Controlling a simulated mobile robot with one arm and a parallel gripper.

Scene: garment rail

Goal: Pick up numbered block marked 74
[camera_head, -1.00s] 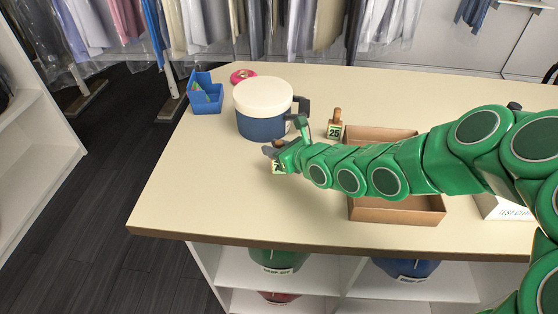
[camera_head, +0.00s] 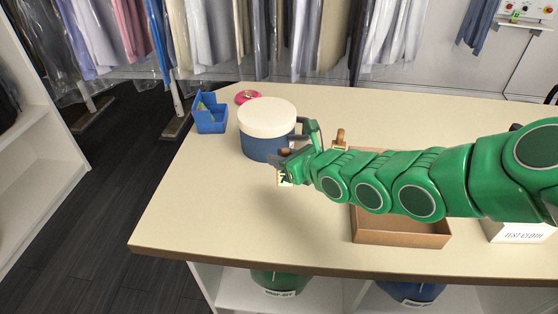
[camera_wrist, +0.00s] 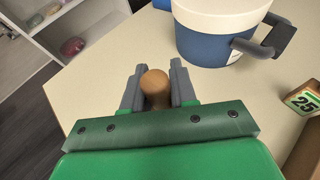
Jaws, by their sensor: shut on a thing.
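My gripper (camera_head: 290,163) is shut on the wooden knob (camera_wrist: 154,84) of a numbered block, with one grey finger on each side of it. The block's pale label (camera_head: 284,179) shows below the fingers in the head view. A 7 seems to show on it; the rest is hidden or too small to read. In the wrist view the knob hides the block's body. The block appears slightly above the tabletop, in front of a blue mug.
The blue mug with a cream lid (camera_head: 267,128) stands close behind my gripper. A block marked 25 (camera_wrist: 303,100) stands to the right, near a brown open box (camera_head: 400,238). The table's front left is clear.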

